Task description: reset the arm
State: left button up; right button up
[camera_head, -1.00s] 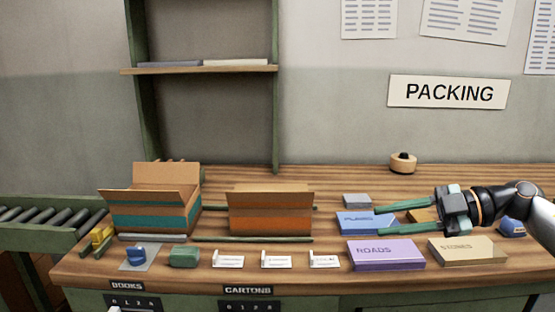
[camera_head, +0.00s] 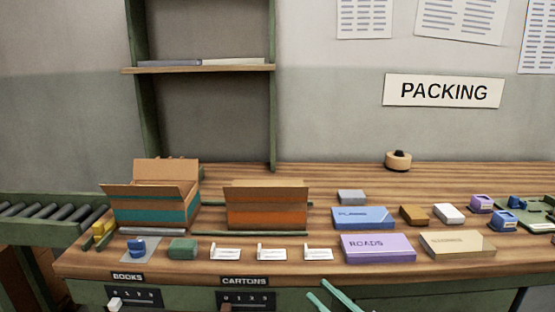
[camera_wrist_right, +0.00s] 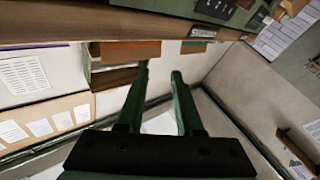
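My right gripper (camera_head: 324,292) shows at the bottom edge of the head view, below the front of the bench. Only its two green fingers are visible there; they are apart with nothing between them. The right wrist view also shows the open, empty fingers (camera_wrist_right: 160,76) of this gripper, with the room and bench seen tilted behind them. My left gripper is not in view.
Small cards (camera_head: 272,254) line the front. A conveyor (camera_head: 40,224) is at left.

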jog(key=s+d+f+m+g+h, duration=0.25)
jog(key=s+f+m+h, duration=0.25)
jog(key=s+f, duration=0.7)
jog(key=s+d+f+m+g+h, duration=0.2)
jog(key=s+f+m+g+h, duration=0.3)
jog(key=s+f, duration=0.7)
pick_arm(q)
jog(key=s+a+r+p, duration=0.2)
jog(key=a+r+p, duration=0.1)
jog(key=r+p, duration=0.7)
jog(key=p, duration=0.4)
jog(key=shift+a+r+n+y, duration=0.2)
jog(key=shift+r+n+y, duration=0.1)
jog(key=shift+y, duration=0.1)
pick_arm(e)
jog(key=d+r+t+h, duration=0.1)
jog(key=d+r, duration=0.2)
jog(key=r, duration=0.5)
jog(key=shift+w+r, duration=0.3)
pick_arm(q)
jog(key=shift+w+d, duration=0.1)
